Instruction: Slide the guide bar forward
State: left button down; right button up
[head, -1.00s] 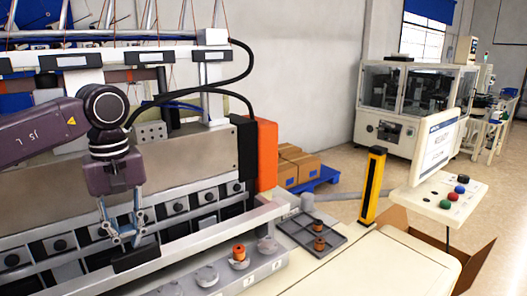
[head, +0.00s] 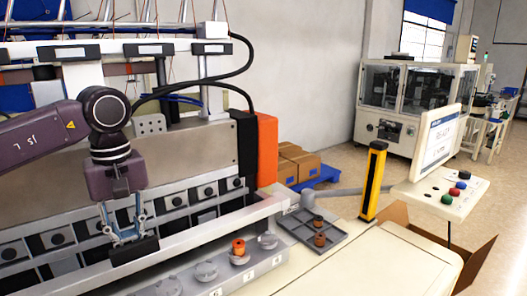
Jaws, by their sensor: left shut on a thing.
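The guide bar (head: 215,237) is a long pale bar. It runs diagonally along the front of the machine, in front of a row of black blocks with round knobs. A black grip block (head: 133,250) sits on it near the lower left. My left gripper (head: 126,238) points down with its fingers at the top of this block and is shut on it. The exact finger contact is partly hidden. My right gripper is not in view.
A grey ledge in front of the bar carries several round holders, one with an orange spool (head: 239,246). A grey tray (head: 339,222) with brown spools lies to the right. A yellow post (head: 373,181) and a control panel (head: 440,190) stand beyond it.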

pick_arm(q)
jog(key=shift+s+d, duration=0.3)
jog(key=shift+s, duration=0.1)
jog(key=shift+w+a+r+p, duration=0.1)
jog(key=shift+w+a+p, duration=0.15)
jog(key=shift+w+p, duration=0.1)
notch_tip(320, 180, up, 9)
jog(key=p, duration=0.7)
jog(key=shift+p, duration=0.3)
